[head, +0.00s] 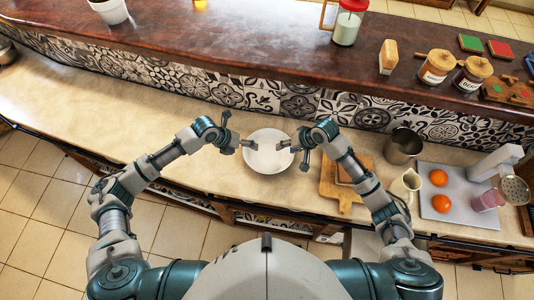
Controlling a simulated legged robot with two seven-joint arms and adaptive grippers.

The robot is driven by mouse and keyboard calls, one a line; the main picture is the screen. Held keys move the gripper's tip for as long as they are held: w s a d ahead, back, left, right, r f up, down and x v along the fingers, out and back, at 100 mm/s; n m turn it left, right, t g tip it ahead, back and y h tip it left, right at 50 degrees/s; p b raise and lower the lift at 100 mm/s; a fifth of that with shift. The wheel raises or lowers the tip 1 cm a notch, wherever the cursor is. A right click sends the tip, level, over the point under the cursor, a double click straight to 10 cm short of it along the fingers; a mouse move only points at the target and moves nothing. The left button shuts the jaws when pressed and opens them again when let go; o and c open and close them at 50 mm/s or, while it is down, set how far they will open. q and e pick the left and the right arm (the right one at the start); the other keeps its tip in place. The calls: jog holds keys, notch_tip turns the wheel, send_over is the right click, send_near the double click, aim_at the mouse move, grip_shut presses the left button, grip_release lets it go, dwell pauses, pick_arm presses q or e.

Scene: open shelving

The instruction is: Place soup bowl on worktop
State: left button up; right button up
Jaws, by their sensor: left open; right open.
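A white soup bowl (268,160) sits on the beige lower worktop (160,140), in the middle of the head view. My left gripper (246,144) is open at the bowl's left rim. My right gripper (291,144) is open at the bowl's right rim. The two grippers face each other across the bowl. I cannot tell whether either one touches the rim.
A wooden cutting board (343,197), a metal cup (402,148) and a cream jug (408,184) stand right of the bowl. Oranges (438,178) lie on a grey tray (462,208) farther right. A raised dark counter (200,50) runs behind. The worktop left of the bowl is clear.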

jog(key=shift+d, duration=0.9)
jog(key=shift+a, duration=0.35)
jog(key=shift+o, duration=0.5)
jog(key=shift+a, duration=0.5)
jog(key=o, duration=0.7)
jog(key=shift+d, duration=0.8)
pick_arm(q)
jog(key=v, duration=1.1)
jog(key=shift+d+r, duration=0.2)
jog(key=shift+r, duration=0.1)
pick_arm(e)
jog(key=v, duration=1.1)
jog(key=shift+r, duration=0.3)
